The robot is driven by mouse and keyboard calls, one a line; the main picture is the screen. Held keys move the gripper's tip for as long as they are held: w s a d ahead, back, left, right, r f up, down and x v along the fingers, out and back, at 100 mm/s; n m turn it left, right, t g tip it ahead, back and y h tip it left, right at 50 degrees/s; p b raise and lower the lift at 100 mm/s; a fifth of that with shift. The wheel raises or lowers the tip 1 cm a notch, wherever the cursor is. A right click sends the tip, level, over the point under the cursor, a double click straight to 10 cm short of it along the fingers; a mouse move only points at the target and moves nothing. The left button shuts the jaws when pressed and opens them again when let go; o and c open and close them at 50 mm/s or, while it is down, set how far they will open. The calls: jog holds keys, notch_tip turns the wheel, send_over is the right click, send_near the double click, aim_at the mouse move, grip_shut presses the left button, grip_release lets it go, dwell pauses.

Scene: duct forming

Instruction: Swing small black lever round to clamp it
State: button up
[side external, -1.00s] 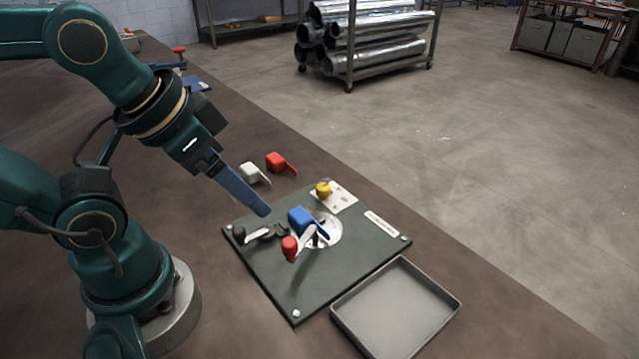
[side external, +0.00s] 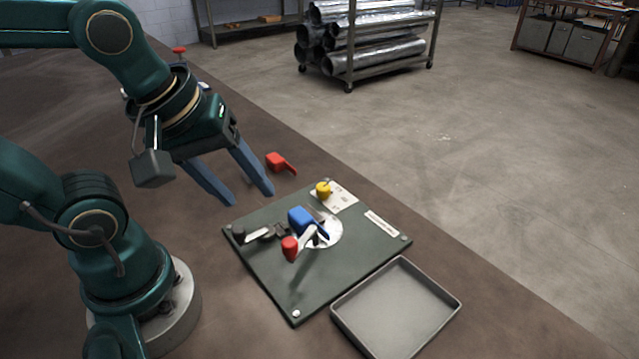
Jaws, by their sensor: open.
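The small black lever (side external: 240,234) is at the left corner of the dark green board (side external: 285,278). Its black knob joins a light metal bar that runs right toward a dark block near the board's middle. My gripper (side external: 253,199) is open and empty, with two blue fingers spread apart and pointing down. It is above and behind the board's left corner, apart from the lever. A blue part (side external: 301,218) sits on a pale round plate on the board. A red-knobbed lever (side external: 290,247) stands in front of it.
A yellow knob (side external: 323,189) sits on a white plate at the board's back. A loose red part (side external: 279,163) lies on the brown table behind the board. An empty grey tray (side external: 396,308) stands at the board's front right.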

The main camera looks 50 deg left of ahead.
aim_at(238, 229)
jog(key=a+f+n+g, duration=0.1)
jog(key=n, duration=0.4)
jog(key=a+f+n+g, duration=0.1)
jog(key=f+n, duration=0.1)
jog(key=n, duration=0.3)
jog(key=a+f+n+g, duration=0.1)
jog(key=a+n+g, duration=0.1)
jog(key=n, duration=0.3)
jog(key=shift+w+a+f+n, duration=0.1)
jog(key=shift+w+f+n, duration=0.15)
jog(key=shift+n, duration=0.15)
jog(key=shift+s+a+f+n+g, duration=0.15)
jog(key=shift+a+f+g, duration=0.05)
jog(key=shift+f, duration=0.15)
jog(key=shift+s+a+f+n+g, duration=0.1)
jog(key=shift+a+f+n+g, duration=0.1)
jog(key=shift+f, duration=2.45)
grip_shut()
